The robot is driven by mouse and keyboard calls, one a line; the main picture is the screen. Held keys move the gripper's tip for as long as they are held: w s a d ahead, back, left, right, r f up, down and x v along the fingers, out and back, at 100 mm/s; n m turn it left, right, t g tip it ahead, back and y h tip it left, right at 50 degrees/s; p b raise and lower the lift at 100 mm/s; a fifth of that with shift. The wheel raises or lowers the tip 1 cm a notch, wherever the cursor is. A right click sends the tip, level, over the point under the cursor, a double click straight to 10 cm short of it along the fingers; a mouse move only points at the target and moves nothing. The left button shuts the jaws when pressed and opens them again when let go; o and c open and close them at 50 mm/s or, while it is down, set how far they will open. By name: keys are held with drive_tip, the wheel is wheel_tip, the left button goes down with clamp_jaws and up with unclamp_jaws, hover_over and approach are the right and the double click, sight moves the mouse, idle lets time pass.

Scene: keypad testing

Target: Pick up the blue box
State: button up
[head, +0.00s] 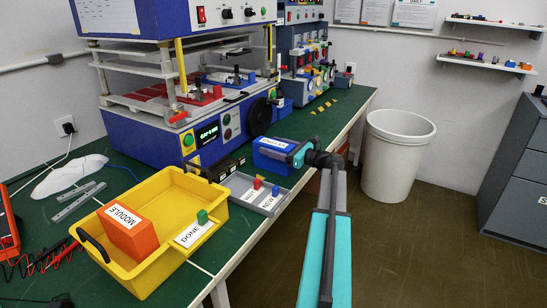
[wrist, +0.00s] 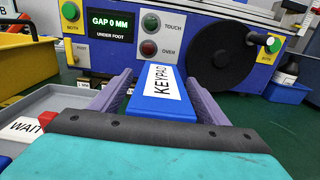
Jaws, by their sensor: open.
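The blue box (head: 268,160), with a white label on top, sits on the green bench near its front edge, by the far end of the grey tray. In the wrist view the box (wrist: 150,106) has its label reading KEYPAD and lies between the two purple-grey fingers. My gripper (wrist: 160,78) is open, with one finger on each side of the box. In the head view my gripper (head: 292,151) reaches the box from the right. I cannot tell whether the fingers touch it. The box's lower sides are partly hidden.
The grey tray (head: 240,182) with WAIT and NEW labels lies left of the box. A yellow bin (head: 188,182) holds an orange MODULE box (head: 131,232). The blue press machine (head: 150,142) stands close behind. A white bin (head: 392,160) stands on the floor at right.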

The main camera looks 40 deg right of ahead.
drive_tip(key=shift+c, duration=0.2)
drive_tip(key=c, duration=1.3)
drive_tip(key=shift+o, duration=0.2)
drive_tip(key=shift+r, duration=0.1)
drive_tip(key=shift+r+p, duration=0.45)
drive_tip(key=shift+r, duration=4.5)
